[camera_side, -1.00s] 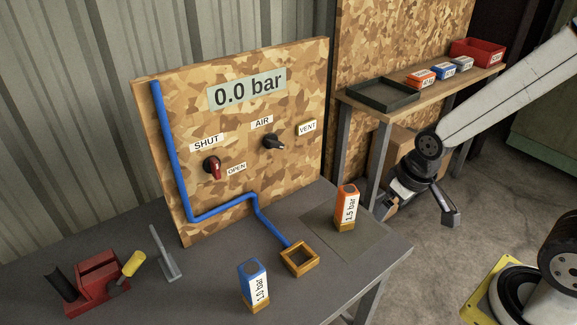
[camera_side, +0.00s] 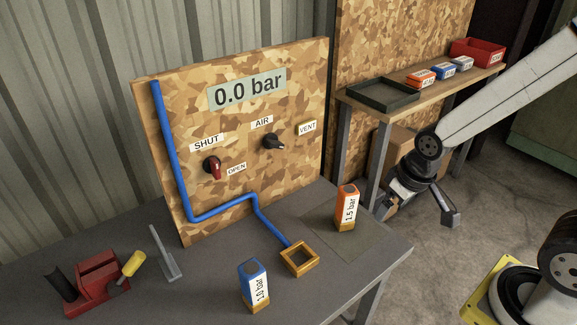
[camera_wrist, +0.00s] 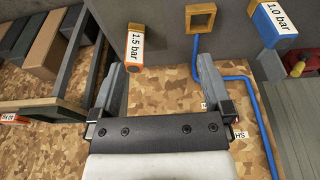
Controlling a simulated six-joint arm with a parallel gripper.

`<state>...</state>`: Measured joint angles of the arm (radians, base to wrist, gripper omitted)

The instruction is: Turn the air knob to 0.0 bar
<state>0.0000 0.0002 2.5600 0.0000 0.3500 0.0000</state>
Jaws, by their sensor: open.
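The black air knob (camera_side: 273,142) sits on the upright wood-chip board (camera_side: 290,85), under the AIR label (camera_side: 262,122). The display (camera_side: 247,90) above it reads 0.0 bar. The knob's pointer faces to the right and slightly down. My gripper (camera_side: 446,205) hangs well to the right of the board, beyond the table's right edge, and touches nothing. In the wrist view its two fingers (camera_wrist: 162,85) are spread apart with nothing between them. I cannot make out the knob in the wrist view.
A red valve handle (camera_side: 213,168) sits between SHUT and OPEN labels. An orange 1.5 bar block (camera_side: 347,208) and a blue 1.0 bar block (camera_side: 253,285) stand on the table. A square wooden socket (camera_side: 300,260) ends the blue pipe (camera_side: 172,150). A shelf (camera_side: 420,97) stands behind.

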